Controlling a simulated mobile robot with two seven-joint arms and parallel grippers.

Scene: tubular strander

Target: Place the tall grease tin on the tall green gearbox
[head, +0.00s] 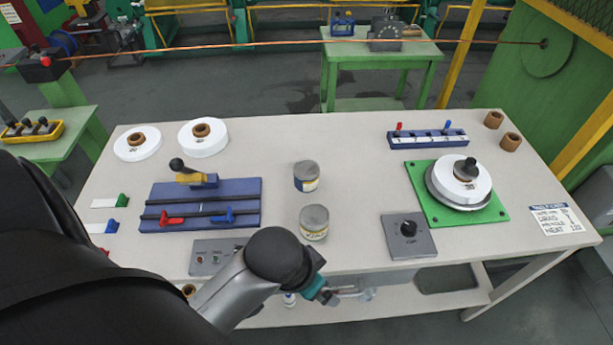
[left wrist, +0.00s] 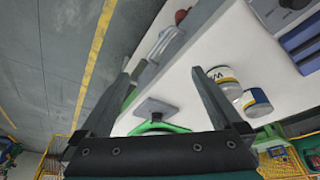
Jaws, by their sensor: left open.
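Two grey-lidded tins stand upright on the white table. The nearer one has a yellow and white label (head: 314,224); the farther one has a blue and white label (head: 306,177). Both show in the left wrist view, the yellow-labelled tin (left wrist: 226,82) and the blue-labelled tin (left wrist: 256,103). I cannot tell which is the tall grease tin. My left gripper (head: 348,293) is at the table's front edge, nearer me than the tins and apart from them. In the left wrist view its jaws (left wrist: 161,76) are open and empty. I cannot make out a tall green gearbox.
The table (head: 345,140) carries a blue fixture (head: 240,208), a grey knob plate (head: 408,236), a green plate with a white spool (head: 465,185), and two white spools at the back left. A green table (head: 380,50) stands behind. The table's middle around the tins is clear.

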